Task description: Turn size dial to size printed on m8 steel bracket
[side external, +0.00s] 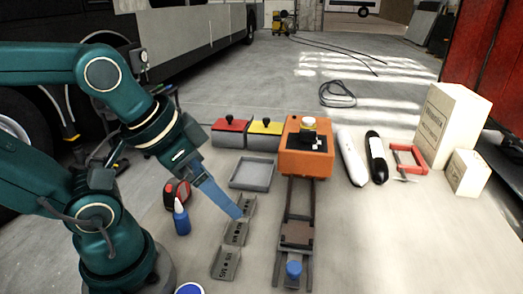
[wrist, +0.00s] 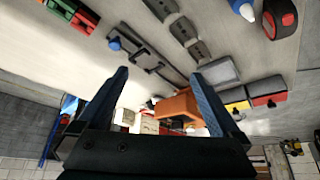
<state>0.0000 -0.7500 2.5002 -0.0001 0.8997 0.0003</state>
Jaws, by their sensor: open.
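Several grey steel brackets lie in a row on the table: a near one (side external: 227,264), a middle one (side external: 236,233) and a far one (side external: 248,205). Dark print shows on the near and middle ones, too small to read surely. An orange block (side external: 293,160) stands behind a dark rail, with a round white-and-yellow knob (side external: 308,124) on its black top; this may be the size dial, its setting unreadable. My gripper (side external: 236,213) is above the brackets, left of the orange block. In the wrist view my gripper (wrist: 160,73) is open, with nothing between its fingers.
The rail (side external: 283,248) has a blue knob (side external: 293,269) at its near end. A grey tray (side external: 251,174), red-lidded box (side external: 230,131) and yellow-lidded box (side external: 265,134) stand behind the brackets. A blue bottle (side external: 181,219) is left.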

